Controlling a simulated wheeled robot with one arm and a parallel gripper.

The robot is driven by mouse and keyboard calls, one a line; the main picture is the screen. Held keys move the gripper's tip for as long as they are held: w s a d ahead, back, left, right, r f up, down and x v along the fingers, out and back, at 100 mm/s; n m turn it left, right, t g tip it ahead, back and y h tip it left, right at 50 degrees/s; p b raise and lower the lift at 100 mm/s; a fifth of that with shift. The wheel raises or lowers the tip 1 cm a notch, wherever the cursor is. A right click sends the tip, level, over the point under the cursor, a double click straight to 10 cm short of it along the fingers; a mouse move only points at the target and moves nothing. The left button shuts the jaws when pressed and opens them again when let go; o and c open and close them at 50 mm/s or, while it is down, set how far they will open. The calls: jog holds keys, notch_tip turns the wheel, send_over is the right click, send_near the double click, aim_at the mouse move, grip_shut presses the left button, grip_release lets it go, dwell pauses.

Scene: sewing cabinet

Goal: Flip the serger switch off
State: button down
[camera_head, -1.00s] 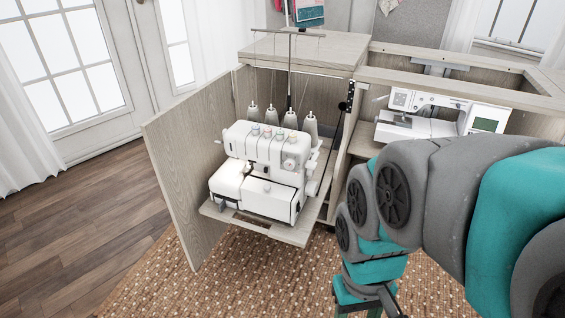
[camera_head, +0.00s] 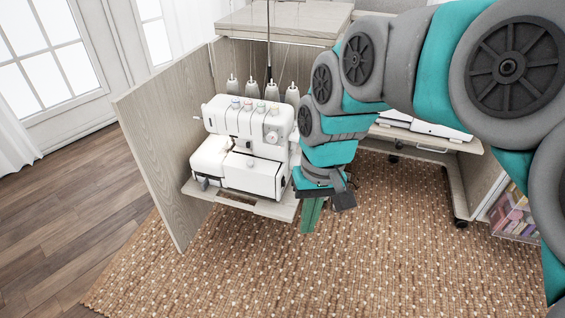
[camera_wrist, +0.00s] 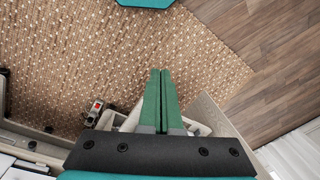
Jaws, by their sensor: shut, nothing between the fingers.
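The white serger (camera_head: 240,150) stands upright on a pull-out shelf in the open cabinet in the head view. My gripper (camera_head: 311,218) points down just to the right of the serger, its green fingers pressed together and empty. In the wrist view my gripper (camera_wrist: 160,75) shows its shut fingers over the serger's pale body (camera_wrist: 195,124), mostly hidden behind the gripper mount. A small grey part with a red patch (camera_wrist: 97,106), apparently the serger switch, is left of the fingers and apart from them. The switch is hidden in the head view.
The wooden shelf (camera_head: 240,204) juts out under the serger. The open cabinet door (camera_head: 165,160) stands to its left. Thread cones (camera_head: 270,90) rise behind it. A woven rug (camera_head: 400,250) covers the clear floor in front. A clear bin (camera_head: 512,215) is at the right.

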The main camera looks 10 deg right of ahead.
aim_at(284, 182)
jog(key=w+d+f+m+t+b, duration=0.1)
jog(key=w+d+f+m, duration=0.1)
jog(key=w, duration=0.6)
jog(key=w+d+f+m+y+b, duration=0.1)
jog(key=w+d, duration=0.3)
jog(key=w, duration=0.4)
jog(key=w+d+f+m+t+b, duration=0.1)
jog(key=w+d+f, duration=0.3)
jog(key=w, duration=0.4)
jog(key=shift+w+m+t+y+b, duration=0.3)
jog(key=shift+m+y+b, duration=0.1)
jog(key=shift+m+b, duration=0.5)
jog(key=shift+f, duration=0.15)
jog(key=x, duration=0.3)
jog(key=a+x, duration=0.1)
jog(key=x, duration=0.3)
jog(key=w+a+x, duration=0.1)
jog(key=x, duration=0.3)
jog(key=shift+r, duration=0.3)
jog(key=shift+w+a, duration=0.3)
jog(key=shift+a, duration=0.25)
jog(key=shift+f, duration=0.1)
